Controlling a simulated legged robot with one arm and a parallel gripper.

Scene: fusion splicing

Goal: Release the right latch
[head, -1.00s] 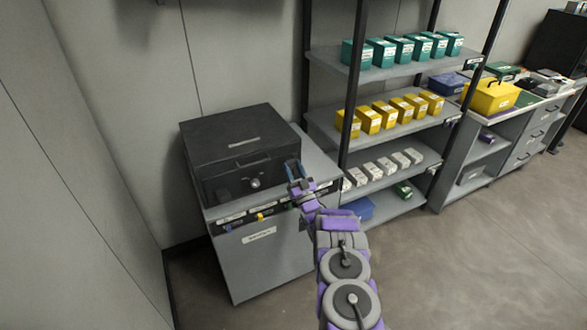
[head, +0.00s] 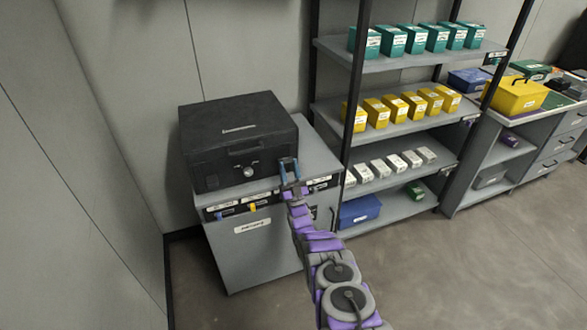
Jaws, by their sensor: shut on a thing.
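A black case (head: 235,128) with a closed lid sits on a grey cabinet (head: 255,258). A round silver knob or lock (head: 248,172) shows on its front. My gripper (head: 288,168) is at the right end of the case's front face, its blue-grey fingers against the case. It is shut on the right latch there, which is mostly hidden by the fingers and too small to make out.
Yellow and blue small parts (head: 253,208) show along the cabinet's front edge. A shelf rack (head: 385,130) with teal, yellow and white boxes stands close to the right. A wall is at the left; the floor at front right is clear.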

